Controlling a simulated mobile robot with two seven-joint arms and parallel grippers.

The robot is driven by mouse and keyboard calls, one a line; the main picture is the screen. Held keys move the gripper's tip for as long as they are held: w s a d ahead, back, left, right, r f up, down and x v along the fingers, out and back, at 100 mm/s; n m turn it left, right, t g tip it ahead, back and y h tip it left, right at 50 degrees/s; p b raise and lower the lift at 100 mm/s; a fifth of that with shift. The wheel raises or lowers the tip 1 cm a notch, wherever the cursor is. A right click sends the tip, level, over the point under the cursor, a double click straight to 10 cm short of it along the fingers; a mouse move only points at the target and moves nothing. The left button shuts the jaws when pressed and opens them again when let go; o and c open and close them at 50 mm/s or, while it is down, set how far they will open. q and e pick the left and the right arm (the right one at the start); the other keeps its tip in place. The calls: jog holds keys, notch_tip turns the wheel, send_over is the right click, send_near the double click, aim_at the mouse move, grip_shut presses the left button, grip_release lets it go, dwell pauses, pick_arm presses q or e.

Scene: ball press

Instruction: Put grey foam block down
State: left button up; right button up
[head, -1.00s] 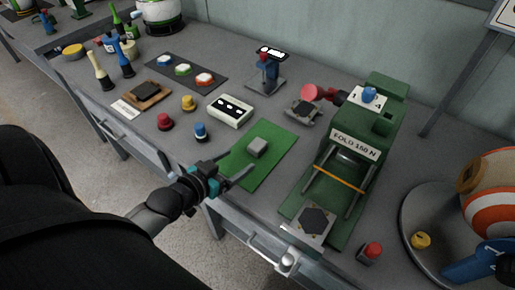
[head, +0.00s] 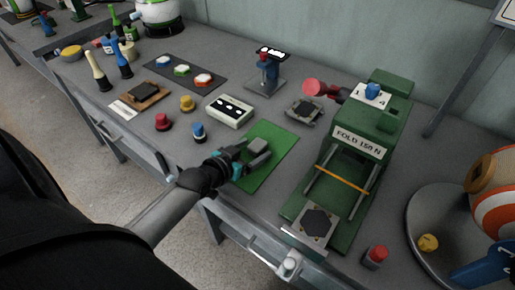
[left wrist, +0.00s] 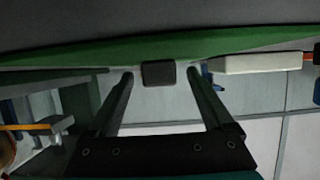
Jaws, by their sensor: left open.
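The grey foam block (head: 259,145) sits on the green mat (head: 283,142) in the middle of the bench. My left gripper (head: 251,154) is open and low over the mat, with its fingers around the near side of the block. In the left wrist view the block (left wrist: 158,73) shows between the tips of the open left gripper (left wrist: 163,78), with a gap on both sides. The left wrist view shows the mat (left wrist: 90,53) as a thin green band by the block. My right gripper is not in view.
A green press (head: 375,140) labelled "FOLD 150 N" stands right of the mat. A white box (head: 229,111) and blue (head: 198,133) and red (head: 163,122) knobs lie to the left. A red button (head: 376,256) is near the front edge. The mat's front part is clear.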

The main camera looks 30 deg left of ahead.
pick_arm(q)
grip_shut()
dwell(0.7)
